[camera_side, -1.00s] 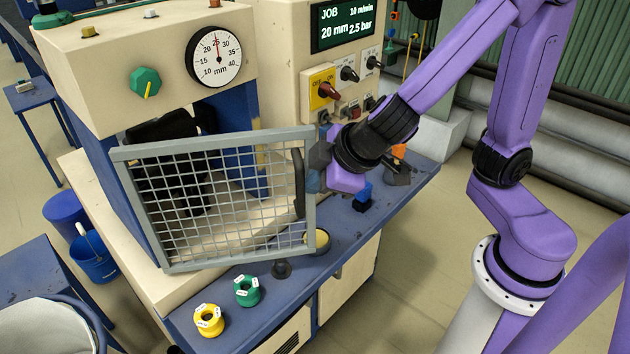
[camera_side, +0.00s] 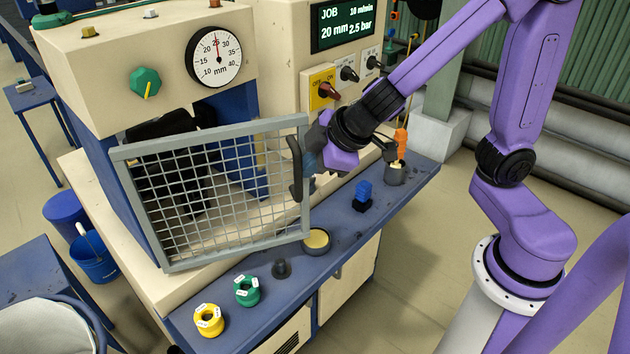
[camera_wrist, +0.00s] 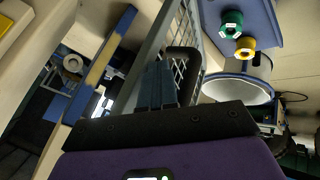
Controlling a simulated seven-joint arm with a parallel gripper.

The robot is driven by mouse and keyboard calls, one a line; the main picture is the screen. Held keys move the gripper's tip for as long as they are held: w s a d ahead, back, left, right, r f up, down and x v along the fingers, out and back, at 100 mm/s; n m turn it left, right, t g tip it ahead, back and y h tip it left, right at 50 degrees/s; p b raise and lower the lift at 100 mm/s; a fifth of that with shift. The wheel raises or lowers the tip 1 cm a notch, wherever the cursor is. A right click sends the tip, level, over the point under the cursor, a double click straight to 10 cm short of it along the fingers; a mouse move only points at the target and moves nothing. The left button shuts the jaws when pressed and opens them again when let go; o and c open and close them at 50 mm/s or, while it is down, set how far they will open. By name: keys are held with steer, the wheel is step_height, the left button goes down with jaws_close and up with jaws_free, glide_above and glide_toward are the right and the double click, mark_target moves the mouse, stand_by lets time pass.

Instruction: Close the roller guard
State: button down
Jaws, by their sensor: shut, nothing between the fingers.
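The roller guard (camera_side: 218,195) is a grey-framed wire mesh panel on the front of the cream and blue machine. Its left edge is at the machine's blue post and its right side stands out from the opening, so it is partly open. A black handle (camera_side: 295,168) is on its right edge. My gripper (camera_side: 312,162) is shut and empty, right beside the handle; I cannot tell for sure whether they touch. In the wrist view the guard's mesh (camera_wrist: 184,48) and the dark handle (camera_wrist: 186,62) are just beyond my shut fingers (camera_wrist: 157,85).
A yellow ring (camera_side: 208,320), a green ring (camera_side: 247,291), a round yellow-topped item (camera_side: 316,241) and a blue block (camera_side: 362,195) sit on the blue bench ledge (camera_side: 195,345). A control panel (camera_side: 340,80) stands behind my gripper. Floor to the right is clear.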

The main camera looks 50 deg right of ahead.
steer(key=w+d, duration=0.2)
steer(key=w, duration=0.4)
steer(key=w+d, duration=0.2)
steer(key=w, duration=0.5)
steer(key=shift+d, duration=0.25)
steer(key=shift+r, duration=0.1)
steer(key=s+d+r, duration=0.4)
steer(key=s+r, duration=0.1)
steer(key=r, duration=0.3)
steer(key=s+f+g, duration=0.3)
steer(key=s+f, duration=0.1)
steer(key=s, duration=1)
steer(key=s+f+n+g+h, duration=0.1)
steer(key=s+f+g, duration=0.3)
steer(key=s, duration=1)
steer(key=shift+s+a+f, duration=0.25)
steer(key=shift+s+f, duration=0.05)
steer(key=shift+f, duration=0.4)
